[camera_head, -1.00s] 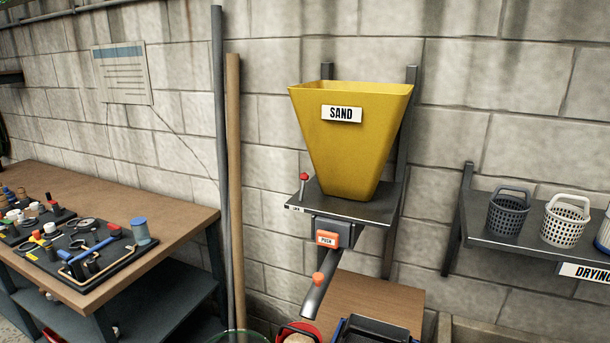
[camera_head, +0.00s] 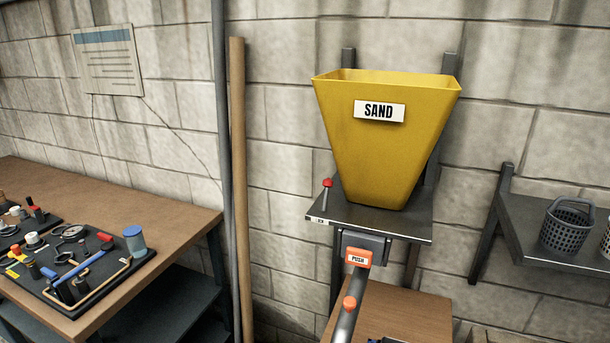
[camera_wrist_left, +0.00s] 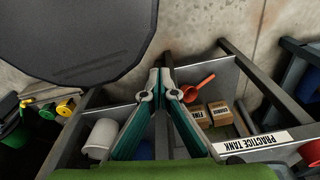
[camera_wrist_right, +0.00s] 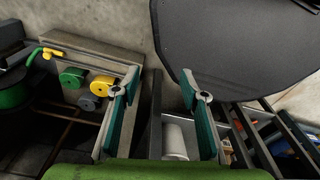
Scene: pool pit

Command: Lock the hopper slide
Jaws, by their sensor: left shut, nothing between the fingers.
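The yellow sand hopper (camera_head: 385,150) stands on a dark metal shelf (camera_head: 410,226) on the wall in the head view. A short pin with a red knob (camera_head: 327,184) stands upright at the shelf's left end. Under the shelf is a grey housing (camera_head: 376,243) with an orange PUSH button (camera_head: 358,258) on its front. A grey tube with an orange knob (camera_head: 349,303) slopes down below it. The slide itself cannot be made out. My left gripper (camera_wrist_left: 161,85) is shut and empty. My right gripper (camera_wrist_right: 160,84) is open and empty. Neither shows in the head view.
A wooden bench (camera_head: 190,222) with tool boards is at the left, a wooden pole (camera_head: 238,180) beside it. A shelf with a grey basket (camera_head: 567,228) is at the right. The left wrist view shows a practice tank shelf (camera_wrist_left: 258,143) with boxes and an orange scoop.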

